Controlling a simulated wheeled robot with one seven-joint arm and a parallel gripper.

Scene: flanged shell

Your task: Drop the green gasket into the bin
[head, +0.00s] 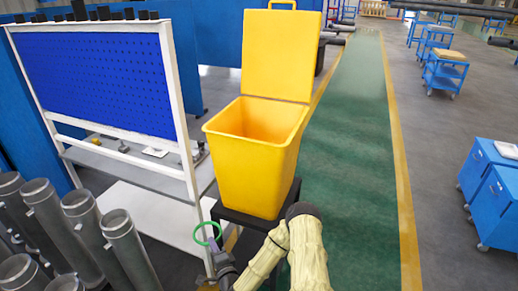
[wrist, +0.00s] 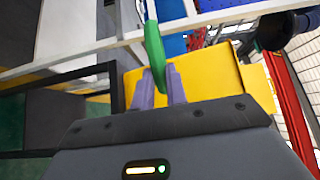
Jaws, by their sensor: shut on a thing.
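The green gasket (head: 207,233) is a thin ring. My gripper (head: 216,246) is shut on its lower edge and holds it up in front of the white-framed bench, left of the bin and below its rim. In the wrist view the gasket (wrist: 154,50) shows edge-on between the two purple fingers of my gripper (wrist: 161,82). The yellow bin (head: 245,170) stands on a dark stand with its lid raised at the back and its mouth open. In the wrist view the bin (wrist: 205,80) lies beyond the fingers. The gasket is outside the bin.
A bench with a blue pegboard (head: 100,85) and white frame stands close to the left of the bin. Several grey metal cylinders (head: 120,240) stand at the lower left. Blue carts (head: 492,195) are at the right. The green walkway (head: 350,170) is clear.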

